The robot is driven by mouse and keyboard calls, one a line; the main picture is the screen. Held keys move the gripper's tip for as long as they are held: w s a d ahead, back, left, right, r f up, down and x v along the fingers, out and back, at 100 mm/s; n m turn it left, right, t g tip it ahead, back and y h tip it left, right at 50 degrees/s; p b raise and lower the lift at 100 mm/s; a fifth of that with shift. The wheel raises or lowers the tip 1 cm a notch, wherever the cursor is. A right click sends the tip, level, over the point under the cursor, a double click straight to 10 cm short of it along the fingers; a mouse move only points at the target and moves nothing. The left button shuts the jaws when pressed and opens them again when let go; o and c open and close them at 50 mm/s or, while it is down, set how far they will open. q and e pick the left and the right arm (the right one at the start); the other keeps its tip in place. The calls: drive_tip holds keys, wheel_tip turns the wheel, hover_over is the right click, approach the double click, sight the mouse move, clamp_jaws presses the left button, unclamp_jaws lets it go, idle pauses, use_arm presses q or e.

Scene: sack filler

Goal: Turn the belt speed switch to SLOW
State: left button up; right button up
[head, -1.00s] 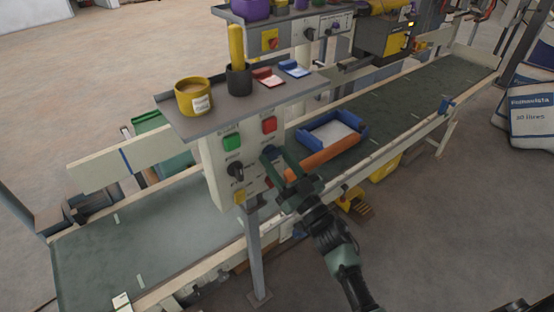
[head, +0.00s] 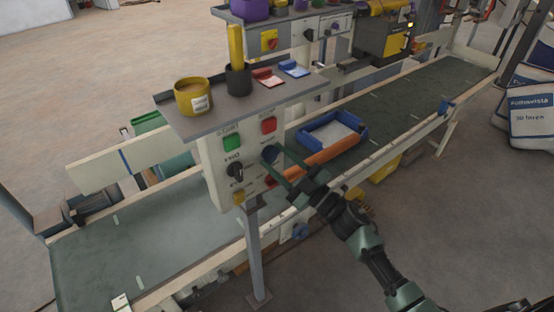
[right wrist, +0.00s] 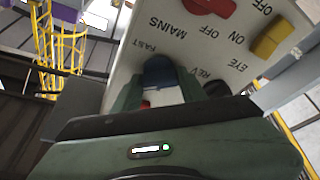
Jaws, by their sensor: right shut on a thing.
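The blue belt speed switch (head: 269,154) is on the cream control panel (head: 213,160), below the red button. In the right wrist view the blue knob (right wrist: 158,71) sits between my finger ends, with the word FAST beside it. The other speed label and the knob's pointer direction cannot be made out. My right gripper (head: 275,161) is shut on the blue knob, reaching it from the lower right; its fingers also show in the right wrist view (right wrist: 160,88). My left gripper is not in view.
Close by on the panel are a green START button (head: 232,141), a red button (head: 268,125), a black FWD/REV switch (head: 236,172) and a yellow switch (head: 239,197). A shelf (head: 210,118) juts out above. The conveyor belt (head: 395,107) runs behind, carrying a blue tray (head: 318,130).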

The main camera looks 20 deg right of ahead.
drive_tip(key=n+g+y, duration=0.1)
drive_tip(key=n, duration=0.2)
drive_tip(key=shift+n+g, duration=0.4)
drive_tip(key=n+g+p, duration=0.1)
drive_tip(key=n, duration=0.2)
drive_tip(key=shift+d+r, duration=0.1)
drive_tip(key=shift+r, duration=0.05)
drive_tip(key=n+g+p, duration=0.1)
drive_tip(key=n+p, duration=0.1)
drive_tip(key=n, duration=0.2)
drive_tip(key=shift+g, duration=0.3)
drive_tip(key=shift+n+g+h+p, duration=0.3)
drive_tip(key=shift+n+p, duration=0.15)
drive_tip(key=shift+n, duration=0.15)
drive_tip(key=o, duration=1.4)
